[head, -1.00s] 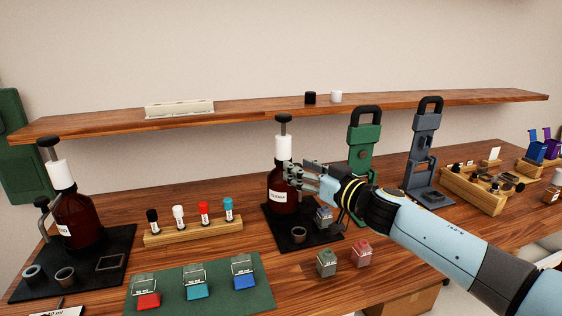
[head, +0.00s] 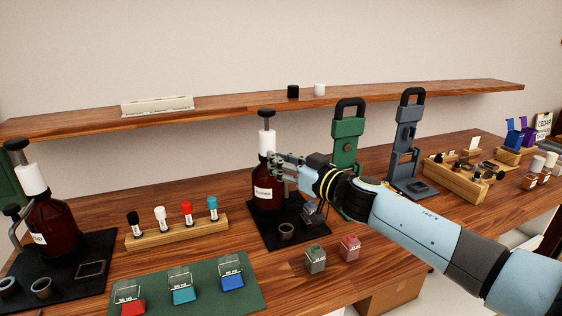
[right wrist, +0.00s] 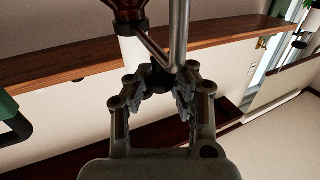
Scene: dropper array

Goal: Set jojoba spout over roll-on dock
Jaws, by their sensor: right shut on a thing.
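A brown pump bottle (head: 265,182) with a white collar and dark top stands on a black mat (head: 277,243) at the middle of the table; its small label is hard to read. My right gripper (head: 280,168) is at the bottle's right side. In the right wrist view, my right gripper (right wrist: 158,88) is shut on the dark knob (right wrist: 158,76) of the spout, by a metal tube (right wrist: 178,35). A round dark ring dock (head: 287,230) and a grey square dock (head: 313,213) sit on the mat, below the gripper; I cannot tell which is for roll-ons. My left gripper is out of view.
A second brown bottle (head: 50,228) stands on a black mat at left. A wooden rack (head: 178,233) holds several capped vials. Green and grey stands (head: 408,150) rise behind my right arm.

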